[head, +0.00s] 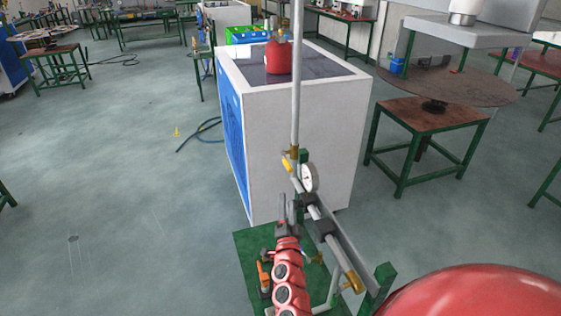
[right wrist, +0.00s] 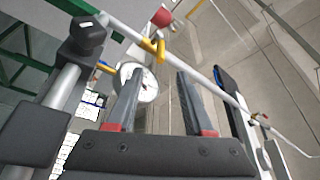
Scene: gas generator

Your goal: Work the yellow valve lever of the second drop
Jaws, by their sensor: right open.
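A thin grey vertical pipe (head: 297,80) comes down to a brass fitting with a yellow lever (head: 287,164) beside a round white gauge (head: 309,178). In the right wrist view, a yellow lever (right wrist: 152,47) sits on a pale pipe, just beyond the fingertips, and the gauge (right wrist: 150,86) shows partly behind the left finger. My right gripper (head: 288,206) is open and empty, just below the yellow lever and left of the sloping pipe. Its two fingers stand apart in the right wrist view (right wrist: 160,72). No contact with the lever shows. My left gripper is not in view.
A white and blue cabinet (head: 297,130) with a red container (head: 278,57) on top stands behind the pipe. A large red tank (head: 480,295) fills the lower right. A green plate (head: 245,250) lies below. The floor at left is mostly clear.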

